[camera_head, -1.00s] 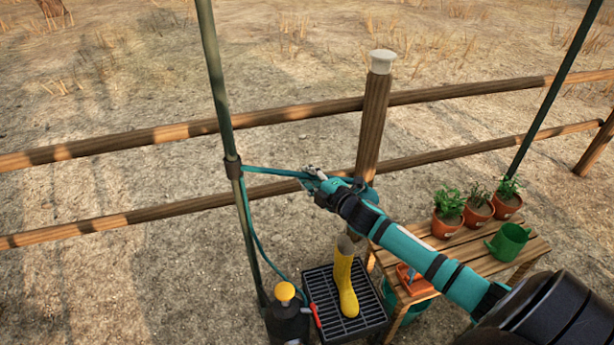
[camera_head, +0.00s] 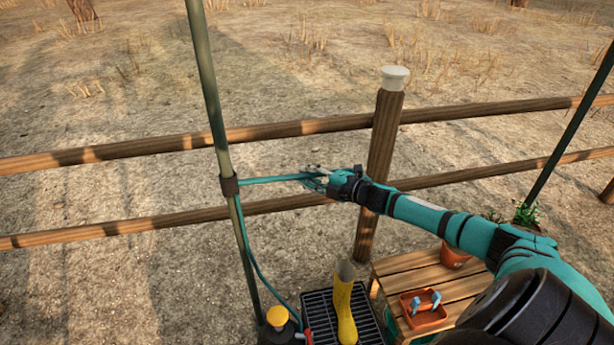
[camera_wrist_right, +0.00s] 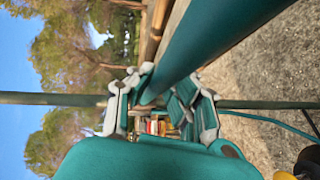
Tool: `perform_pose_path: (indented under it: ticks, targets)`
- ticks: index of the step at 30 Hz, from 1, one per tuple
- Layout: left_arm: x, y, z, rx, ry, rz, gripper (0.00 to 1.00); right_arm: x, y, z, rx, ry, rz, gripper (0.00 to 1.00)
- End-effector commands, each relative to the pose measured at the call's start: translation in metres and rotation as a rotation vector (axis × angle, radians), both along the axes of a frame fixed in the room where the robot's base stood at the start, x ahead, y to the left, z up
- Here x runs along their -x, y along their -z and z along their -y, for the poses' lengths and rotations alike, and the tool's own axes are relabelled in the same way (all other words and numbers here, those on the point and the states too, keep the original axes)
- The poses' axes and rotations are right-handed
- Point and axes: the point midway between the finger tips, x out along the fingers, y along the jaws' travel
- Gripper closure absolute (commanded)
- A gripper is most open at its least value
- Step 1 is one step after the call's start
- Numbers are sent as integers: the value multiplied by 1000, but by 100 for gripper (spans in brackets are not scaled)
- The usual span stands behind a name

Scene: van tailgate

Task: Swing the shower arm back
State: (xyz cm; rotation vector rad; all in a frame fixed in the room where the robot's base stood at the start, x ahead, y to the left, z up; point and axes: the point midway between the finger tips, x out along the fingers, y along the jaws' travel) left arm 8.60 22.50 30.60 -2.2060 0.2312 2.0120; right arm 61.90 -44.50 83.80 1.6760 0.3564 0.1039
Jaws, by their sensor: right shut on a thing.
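The teal shower arm (camera_head: 272,180) sticks out to the right from a dark collar (camera_head: 229,185) on the left green pole. My right gripper (camera_head: 318,179) is shut around its outer end, in front of the fence. In the right wrist view the teal bar (camera_wrist_right: 225,40) runs from the upper right in between the fingers (camera_wrist_right: 160,103) of my right gripper. The shower arm's far tip is partly hidden by the fingers. A teal hose (camera_head: 257,255) hangs from near the collar along the pole. My left gripper is not in view.
A wooden fence post (camera_head: 380,150) with a pale cap stands just beyond my gripper. Open ground lies left.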

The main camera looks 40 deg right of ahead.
Motion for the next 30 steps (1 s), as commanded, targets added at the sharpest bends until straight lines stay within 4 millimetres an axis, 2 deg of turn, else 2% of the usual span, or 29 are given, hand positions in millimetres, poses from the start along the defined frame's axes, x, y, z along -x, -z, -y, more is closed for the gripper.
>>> perform_pose_path:
  ticks: [6,7,12,23,30]
  targets:
    - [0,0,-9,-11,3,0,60,-1,-4,1,-2,3,5,100]
    - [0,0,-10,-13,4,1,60,-1,-4,1,-2,3,5,83]
    - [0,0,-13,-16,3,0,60,-1,-3,1,-1,3,4,61]
    - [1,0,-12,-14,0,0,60,4,0,1,0,2,0,60]
    - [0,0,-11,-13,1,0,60,33,-3,10,1,0,-4,60]
